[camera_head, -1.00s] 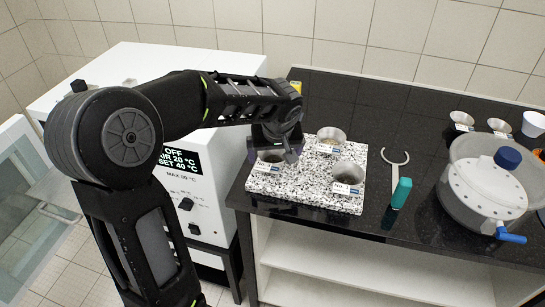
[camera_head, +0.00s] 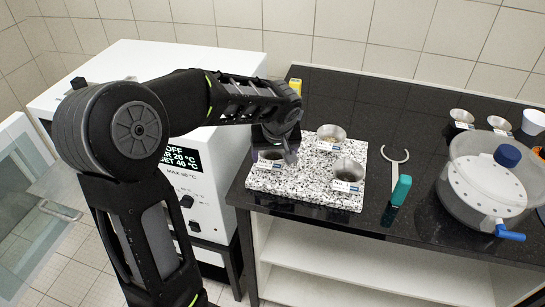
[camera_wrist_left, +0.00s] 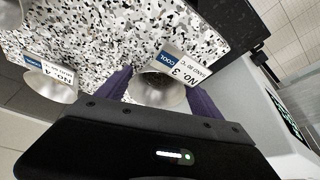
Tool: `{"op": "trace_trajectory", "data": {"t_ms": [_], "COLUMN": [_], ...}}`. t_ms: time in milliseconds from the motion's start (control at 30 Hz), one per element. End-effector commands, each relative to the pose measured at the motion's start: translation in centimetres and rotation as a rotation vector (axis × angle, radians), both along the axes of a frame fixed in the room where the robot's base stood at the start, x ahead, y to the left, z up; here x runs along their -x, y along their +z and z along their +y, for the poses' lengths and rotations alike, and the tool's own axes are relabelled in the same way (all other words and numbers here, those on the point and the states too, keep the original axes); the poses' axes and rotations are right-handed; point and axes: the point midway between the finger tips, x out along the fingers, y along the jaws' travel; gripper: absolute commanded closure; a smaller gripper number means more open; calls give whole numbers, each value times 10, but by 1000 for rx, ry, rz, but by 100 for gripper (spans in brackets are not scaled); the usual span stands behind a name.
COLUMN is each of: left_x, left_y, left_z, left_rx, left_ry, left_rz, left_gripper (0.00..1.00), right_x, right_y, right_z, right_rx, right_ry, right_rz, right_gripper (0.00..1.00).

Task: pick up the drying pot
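Three small metal pots stand on a speckled granite slab (camera_head: 303,193): a left one (camera_head: 268,164), a back one (camera_head: 331,132) and a front right one (camera_head: 349,171). My left gripper (camera_head: 275,152) is low over the left pot and hides part of it. In the left wrist view this pot (camera_wrist_left: 158,90) carries a label reading No. 3 and COOL. The two purple fingers (camera_wrist_left: 160,92) stand apart on either side of it; contact is unclear. A pot labelled No. 4 (camera_wrist_left: 48,88) is at the left there. My right gripper is not in view.
A white oven (camera_head: 215,165) with a display stands left of the dark bench (camera_head: 400,115), its glass door (camera_head: 30,190) open. Small cups stand behind the vessel.

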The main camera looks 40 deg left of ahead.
Motion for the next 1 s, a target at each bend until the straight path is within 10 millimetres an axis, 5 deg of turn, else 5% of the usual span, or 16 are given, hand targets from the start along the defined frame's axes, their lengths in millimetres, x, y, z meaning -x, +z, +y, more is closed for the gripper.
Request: {"op": "trace_trajectory", "data": {"t_ms": [500, 800, 1000], "left_x": [0, 0, -1], "left_y": [0, 3, 26], "left_z": [0, 0, 0], "left_rx": [1, -1, -1], "left_ry": [0, 0, 1], "left_rz": [1, -1, -5], "left_gripper": [70, 71, 71], "right_x": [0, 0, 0], "right_y": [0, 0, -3], "right_z": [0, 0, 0], "right_rx": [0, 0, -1], "right_ry": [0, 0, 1], "right_rz": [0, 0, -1], "right_gripper": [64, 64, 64]}}
